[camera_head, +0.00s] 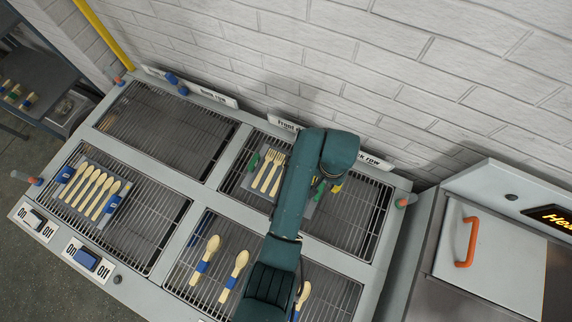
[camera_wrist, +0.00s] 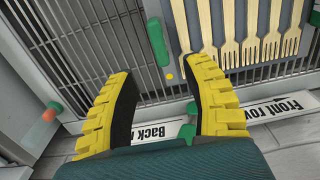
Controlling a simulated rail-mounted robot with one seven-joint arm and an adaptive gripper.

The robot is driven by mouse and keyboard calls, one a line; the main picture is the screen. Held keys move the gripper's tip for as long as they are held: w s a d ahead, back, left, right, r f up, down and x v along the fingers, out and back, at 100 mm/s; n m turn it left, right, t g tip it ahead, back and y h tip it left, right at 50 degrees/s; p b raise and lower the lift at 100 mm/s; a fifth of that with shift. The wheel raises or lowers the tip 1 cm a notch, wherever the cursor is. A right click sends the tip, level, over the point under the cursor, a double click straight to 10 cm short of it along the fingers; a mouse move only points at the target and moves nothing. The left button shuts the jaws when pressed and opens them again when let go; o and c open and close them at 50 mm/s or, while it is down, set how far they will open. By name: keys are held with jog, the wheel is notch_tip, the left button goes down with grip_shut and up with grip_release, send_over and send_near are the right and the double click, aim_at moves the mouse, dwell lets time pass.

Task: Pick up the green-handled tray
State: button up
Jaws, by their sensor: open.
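The green-handled tray (camera_head: 258,190) lies on the back right grill in the head view, holding several pale wooden forks (camera_head: 268,172). One green handle (camera_head: 253,160) shows at its left; my arm covers much of its right side. In the wrist view the tray (camera_wrist: 184,38) is at the upper right, with a green handle (camera_wrist: 158,42) along its near side. My gripper (camera_wrist: 165,82) is open, its yellow fingers spread apart. The handle appears ahead of the gap between the fingers, and nothing is held. Contact with the tray cannot be seen.
A blue-handled tray (camera_head: 82,207) with several spoons lies on the front left grill. Loose spoons (camera_head: 235,269) with blue bands lie on the front right grill. The back left grill (camera_head: 165,130) is mostly bare. A brick wall (camera_head: 400,60) stands close behind.

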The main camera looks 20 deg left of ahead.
aim_at(320, 190)
notch_tip(320, 190, down, 4)
jog(key=shift+f, duration=0.1)
jog(key=f, duration=0.1)
jog(key=f+b, duration=0.1)
jog(key=f, duration=0.3)
jog(key=shift+s, duration=0.25)
grip_shut()
